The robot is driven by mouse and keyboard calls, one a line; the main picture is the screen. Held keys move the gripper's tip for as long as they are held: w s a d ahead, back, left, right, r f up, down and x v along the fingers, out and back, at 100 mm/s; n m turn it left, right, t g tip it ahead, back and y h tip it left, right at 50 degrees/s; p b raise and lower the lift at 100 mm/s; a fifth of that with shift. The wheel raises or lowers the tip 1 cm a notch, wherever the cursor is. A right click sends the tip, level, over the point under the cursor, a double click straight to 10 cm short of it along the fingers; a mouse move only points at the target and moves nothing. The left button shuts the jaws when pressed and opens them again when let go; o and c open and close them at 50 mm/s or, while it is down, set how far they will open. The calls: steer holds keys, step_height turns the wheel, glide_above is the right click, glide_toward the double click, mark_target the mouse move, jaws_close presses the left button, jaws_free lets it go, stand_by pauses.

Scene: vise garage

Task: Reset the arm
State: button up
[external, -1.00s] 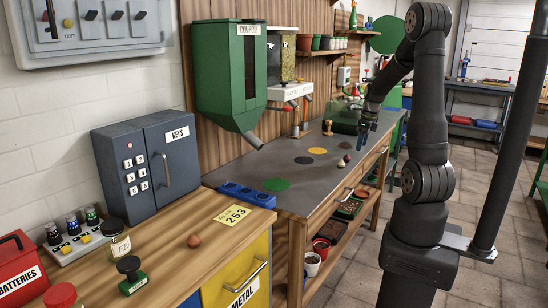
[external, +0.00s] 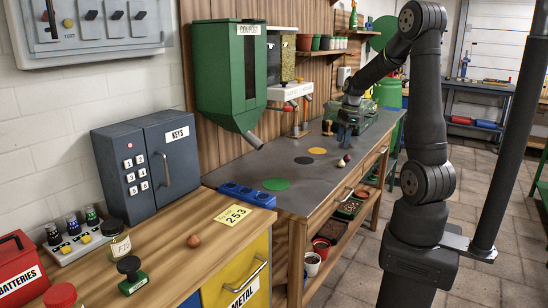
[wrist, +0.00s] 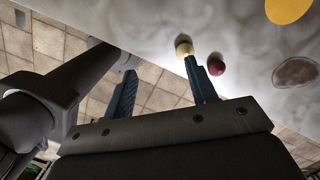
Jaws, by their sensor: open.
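My gripper (external: 345,138) hangs from my dark arm above the far part of the grey bench top (external: 240,168), with its blue fingers pointing down. In the wrist view my gripper (wrist: 158,68) has its two blue fingers spread wide, with nothing between them. One finger overlaps the picture near a small cream ball (wrist: 184,46); I cannot tell any contact. A dark red ball (wrist: 216,65) lies beside the cream one. Both lie near the bench's front edge in the external view.
Green (external: 276,184), black (external: 304,160) and yellow (external: 317,151) discs lie on the bench. A green machine (external: 372,117) stands behind my gripper. A green compost hopper (external: 229,80) hangs on the wall. A wooden counter (external: 165,262) with a key safe (external: 150,160) is nearer. The aisle floor is clear.

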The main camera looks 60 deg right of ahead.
steer(key=w+a+r+n+g, duration=0.1)
steer(key=w+a+r+n, duration=0.1)
steer(key=w+a+n, duration=0.5)
steer(key=w+a+r+n+g, duration=0.1)
steer(key=w+a+r+n, duration=0.1)
steer(key=w+a+n, duration=0.5)
steer(key=a+n, duration=0.4)
steer(key=n, duration=0.1)
steer(key=shift+w+a+r+g, duration=0.2)
steer(key=shift+a+r+g, duration=0.1)
steer(key=shift+a+r, duration=0.1)
